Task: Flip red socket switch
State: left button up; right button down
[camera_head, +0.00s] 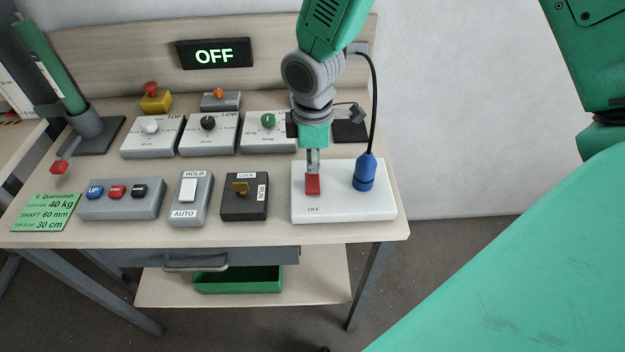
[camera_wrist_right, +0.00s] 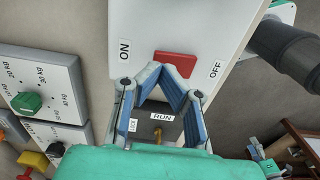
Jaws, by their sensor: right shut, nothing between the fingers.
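The red socket switch (camera_head: 313,185) sits on the white socket block (camera_head: 300,205) at the bench's front right. The OFF label is in front of it in the head view. In the right wrist view the red switch (camera_wrist_right: 176,65) lies between the ON and OFF labels. My right gripper (camera_head: 313,172) points down, shut and empty, with its tips at the switch's far edge. The tips (camera_wrist_right: 161,67) also show close against the switch in the wrist view; I cannot tell whether they touch. Which way the switch is tilted is unclear.
A blue plug (camera_head: 364,174) with a black cable stands on the block's right side. A black LOCK/RUN key switch (camera_head: 245,205) and a grey HOLD/AUTO switch (camera_head: 190,200) are to the left. Dial boxes stand behind. The display (camera_head: 214,54) reads OFF.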

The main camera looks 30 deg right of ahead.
aim_at(312, 175)
jog(key=shift+a+f, duration=0.2)
jog(key=shift+f, duration=0.05)
jog(key=shift+d+f+b, duration=0.1)
jog(key=shift+f+b, duration=0.3)
jog(key=shift+f, duration=0.25)
dwell(0.4)
notch_tip(312, 175, up, 7)
jog(key=p, duration=0.7)
jog(key=shift+r, duration=0.1)
dwell(0.3)
